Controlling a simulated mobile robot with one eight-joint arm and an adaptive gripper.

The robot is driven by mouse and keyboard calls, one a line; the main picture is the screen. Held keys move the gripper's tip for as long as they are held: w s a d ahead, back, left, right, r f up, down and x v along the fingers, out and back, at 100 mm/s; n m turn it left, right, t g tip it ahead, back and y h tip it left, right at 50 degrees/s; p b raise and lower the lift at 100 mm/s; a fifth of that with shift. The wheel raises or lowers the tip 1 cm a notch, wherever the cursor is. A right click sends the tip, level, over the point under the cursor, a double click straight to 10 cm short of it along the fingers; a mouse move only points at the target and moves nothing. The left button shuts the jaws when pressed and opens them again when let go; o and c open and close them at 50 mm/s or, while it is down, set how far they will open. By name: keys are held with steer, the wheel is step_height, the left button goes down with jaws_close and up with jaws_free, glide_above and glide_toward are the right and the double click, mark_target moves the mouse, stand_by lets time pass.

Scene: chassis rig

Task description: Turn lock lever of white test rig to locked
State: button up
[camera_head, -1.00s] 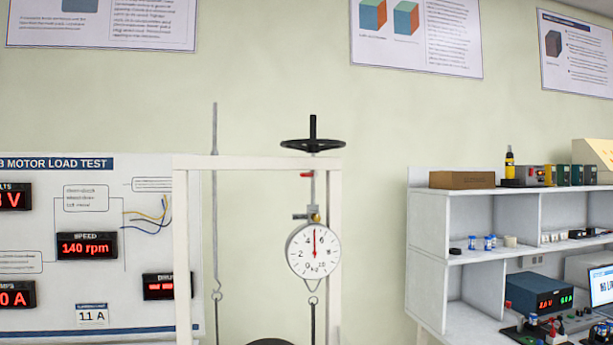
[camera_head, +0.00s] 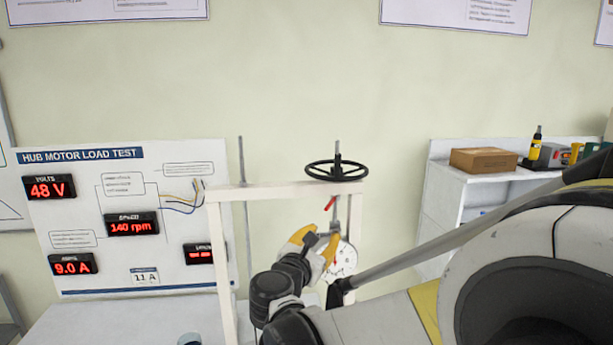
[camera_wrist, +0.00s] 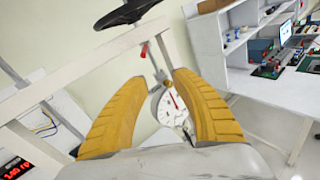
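The white test rig (camera_head: 231,193) is an upright frame with a black handwheel (camera_head: 337,170) on top. A small red lever (camera_head: 330,203) sits just under the top beam, on the rod below the handwheel. It slants down to the left in the head view and also shows in the wrist view (camera_wrist: 144,50). A round white dial (camera_head: 343,262) hangs below, partly hidden by my gripper.
A motor load test panel (camera_head: 85,218) with red displays stands at the left. A white shelf unit (camera_head: 453,205) with a brown box (camera_head: 483,160) stands at the right. A thin upright rod (camera_head: 243,160) rises inside the frame's left post. My arm covers the lower right.

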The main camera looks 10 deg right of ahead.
mark_target(328, 206)
steer(key=shift+n+t, duration=0.4)
steer(key=shift+n, duration=0.5)
steer(key=w+d, duration=0.1)
steer(key=w, duration=0.2)
steer(key=w+d+r+p, duration=0.1)
steer(key=w, duration=0.3)
steer(key=w+d+r+p, duration=0.1)
steer(key=w, duration=0.2)
steer(key=shift+w+d+r, duration=0.1)
steer(key=shift+w+d, duration=0.15)
steer(key=shift+d, duration=0.1)
jaws_close()
